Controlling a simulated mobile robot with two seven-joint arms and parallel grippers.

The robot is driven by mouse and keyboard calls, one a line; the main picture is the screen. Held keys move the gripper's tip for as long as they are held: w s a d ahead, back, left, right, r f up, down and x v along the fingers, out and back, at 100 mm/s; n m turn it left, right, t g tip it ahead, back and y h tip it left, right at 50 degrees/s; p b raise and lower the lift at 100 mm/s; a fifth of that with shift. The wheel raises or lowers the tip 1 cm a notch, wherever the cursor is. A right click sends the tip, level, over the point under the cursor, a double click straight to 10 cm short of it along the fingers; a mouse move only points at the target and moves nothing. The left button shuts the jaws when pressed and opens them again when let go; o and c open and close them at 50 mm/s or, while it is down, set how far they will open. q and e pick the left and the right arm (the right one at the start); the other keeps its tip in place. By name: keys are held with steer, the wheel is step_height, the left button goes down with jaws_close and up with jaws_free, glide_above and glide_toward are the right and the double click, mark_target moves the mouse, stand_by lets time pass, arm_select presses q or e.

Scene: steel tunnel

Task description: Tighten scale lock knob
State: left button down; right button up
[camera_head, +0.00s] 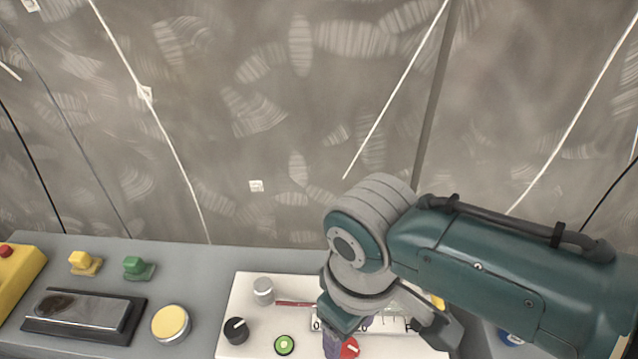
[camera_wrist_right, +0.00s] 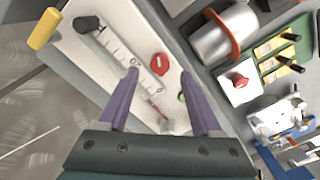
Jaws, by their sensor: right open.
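A white panel (camera_head: 240,300) carries a scale (camera_head: 385,324) with tick marks, largely hidden by my right arm in the head view. A red knob with a white line (camera_head: 349,348) sits beside the scale. It also shows in the right wrist view (camera_wrist_right: 159,63), roughly between my fingertips and apart from them. A black knob (camera_wrist_right: 88,23) stands at the scale's far end. No label shows which knob is the scale lock. My right gripper (camera_wrist_right: 160,74), with purple fingers, is open and empty above the panel. My left gripper is out of view.
The panel also bears a grey cylindrical knob (camera_head: 263,291), a black dial (camera_head: 236,330) and a green button (camera_head: 284,345). A yellow round button (camera_head: 170,323) and a dark-framed metal plate (camera_head: 85,312) lie left. A metal cylinder with an orange band (camera_wrist_right: 222,35) stands beyond the panel.

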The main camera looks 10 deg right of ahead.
mark_target(348, 346)
step_height(348, 346, up, 6)
steer(key=shift+f+p, duration=0.1)
steer(key=shift+p, duration=0.5)
